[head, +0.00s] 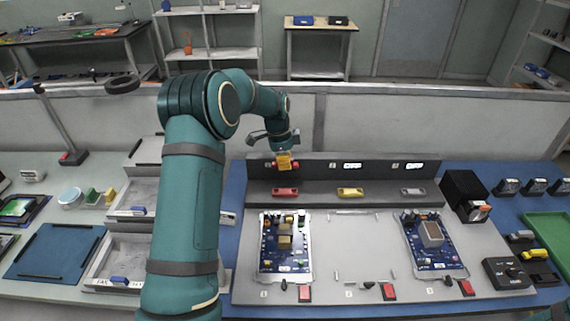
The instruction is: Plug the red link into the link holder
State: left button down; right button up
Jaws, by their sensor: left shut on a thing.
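My left gripper (284,158) reaches over the board stand and is shut on a small red piece, the red link (295,165). Its red ends show on both sides of the yellow fingertips; the middle is hidden. The link is held in front of the dark upright panel, above a ledge. On the ledge below is a red slotted piece (285,192), with a yellow one (350,192) and a grey one (413,192) to its right. I cannot tell which of these is the link holder. The held link appears apart from the red piece. My right gripper is out of view.
Two blue circuit boards (266,262) and (415,262) lie on the grey stand (345,240), with an empty slot between them. A black box (463,189) stands to the right. Grey trays (120,252) and a blue mat (40,262) lie left.

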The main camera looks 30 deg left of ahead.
pick_arm(q)
jog(key=shift+r+p, duration=0.8)
jog(key=shift+r, duration=0.45)
